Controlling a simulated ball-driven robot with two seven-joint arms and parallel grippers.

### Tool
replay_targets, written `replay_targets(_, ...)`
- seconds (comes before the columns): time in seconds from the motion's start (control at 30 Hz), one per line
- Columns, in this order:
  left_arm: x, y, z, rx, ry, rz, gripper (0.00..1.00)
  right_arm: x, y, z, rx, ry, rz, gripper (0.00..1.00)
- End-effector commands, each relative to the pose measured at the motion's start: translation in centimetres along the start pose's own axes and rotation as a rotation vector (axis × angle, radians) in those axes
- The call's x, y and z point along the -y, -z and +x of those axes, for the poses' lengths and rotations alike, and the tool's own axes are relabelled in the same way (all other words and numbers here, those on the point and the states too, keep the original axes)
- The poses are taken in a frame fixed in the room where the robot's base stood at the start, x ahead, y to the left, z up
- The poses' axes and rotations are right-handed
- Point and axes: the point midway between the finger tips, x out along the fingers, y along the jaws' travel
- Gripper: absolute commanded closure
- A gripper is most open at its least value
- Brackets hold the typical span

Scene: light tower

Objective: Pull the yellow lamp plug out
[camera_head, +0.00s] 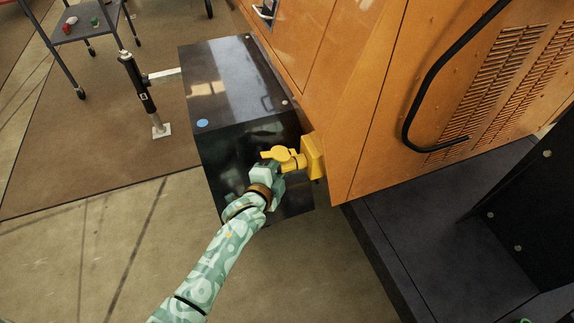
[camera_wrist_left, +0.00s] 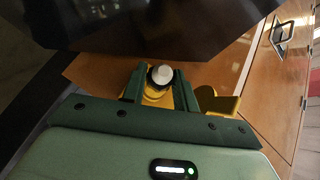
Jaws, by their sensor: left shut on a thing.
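The yellow lamp plug (camera_head: 290,159) sits against a yellow socket box (camera_head: 314,156) on the lower corner of the orange cabinet. My left gripper (camera_head: 272,174) comes from the lower left and is shut on the plug. In the left wrist view the two green fingers (camera_wrist_left: 160,88) stand on either side of a round end with a white tip and dark ring, with yellow behind it. A yellow flap (camera_wrist_left: 216,103) shows just right of the fingers. The contact between plug and socket is partly hidden.
A glossy black box (camera_head: 235,90) stands left of the plug, close beside my left gripper. The orange cabinet (camera_head: 365,100) with a black handle (camera_head: 412,100) fills the right. A dark platform (camera_head: 440,230) lies below it. A small cart (camera_head: 85,28) stands far left. Open floor lies at lower left.

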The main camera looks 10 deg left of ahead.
Motion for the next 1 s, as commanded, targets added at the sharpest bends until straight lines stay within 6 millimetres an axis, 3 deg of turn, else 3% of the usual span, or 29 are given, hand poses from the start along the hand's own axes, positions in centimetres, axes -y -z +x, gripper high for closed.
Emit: replay_targets(1.0, 0.1, -3.4, -2.7, 0.002, 0.000, 0.002, 0.98, -0.4, 0.8, -2.0, -0.026, -0.011, 0.001, 1.00)
